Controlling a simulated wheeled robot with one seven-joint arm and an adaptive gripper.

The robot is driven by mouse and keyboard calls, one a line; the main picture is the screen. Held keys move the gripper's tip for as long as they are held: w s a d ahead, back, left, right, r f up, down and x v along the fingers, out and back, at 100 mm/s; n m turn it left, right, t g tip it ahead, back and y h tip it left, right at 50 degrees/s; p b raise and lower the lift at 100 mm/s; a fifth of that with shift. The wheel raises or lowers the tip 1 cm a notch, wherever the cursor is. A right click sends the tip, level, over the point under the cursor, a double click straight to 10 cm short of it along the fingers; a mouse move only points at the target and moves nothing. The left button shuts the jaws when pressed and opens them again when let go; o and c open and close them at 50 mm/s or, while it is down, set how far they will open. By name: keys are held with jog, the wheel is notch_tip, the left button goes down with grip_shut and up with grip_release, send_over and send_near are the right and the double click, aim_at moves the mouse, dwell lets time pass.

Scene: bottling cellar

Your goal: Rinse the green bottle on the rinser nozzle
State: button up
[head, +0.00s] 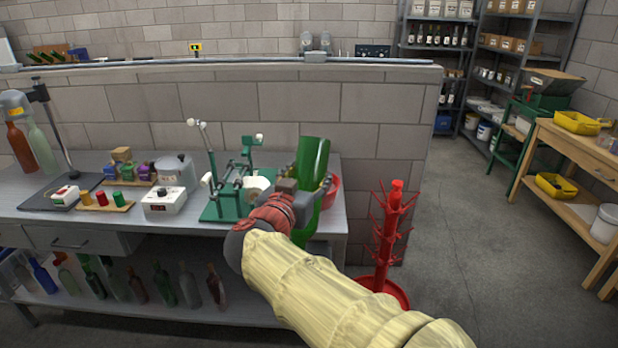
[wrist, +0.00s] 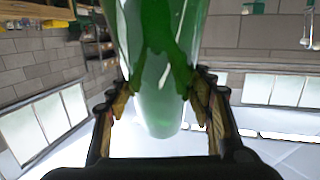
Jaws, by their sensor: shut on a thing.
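My gripper (head: 302,198) is shut on the green bottle (head: 313,158), at the right end of the grey workbench. The bottle stands steeply, leaning slightly, with its broad end up; its lower end is partly hidden behind my gripper and arm. In the wrist view the bottle (wrist: 155,60) sits between both fingers, with glossy darker green patches on it. A red bowl-like thing (head: 331,190) shows just behind the bottle, mostly hidden. I cannot make out a rinser nozzle, nor whether the bottle touches anything below.
A green lever machine (head: 226,208) stands on the bench (head: 180,222) close left of my gripper. A white box (head: 163,203) is further left. A red bottle tree (head: 388,240) stands on the floor to the right. Several bottles line the lower shelf. The floor right of the tree is clear.

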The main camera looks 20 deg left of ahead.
jog(key=shift+r+t, duration=0.15)
jog(key=shift+t, duration=0.35)
jog(key=shift+t, duration=0.3)
jog(key=shift+f+t, duration=0.2)
jog(key=shift+t, duration=0.9)
jog(key=shift+r+t, duration=0.2)
jog(key=shift+t, duration=0.4)
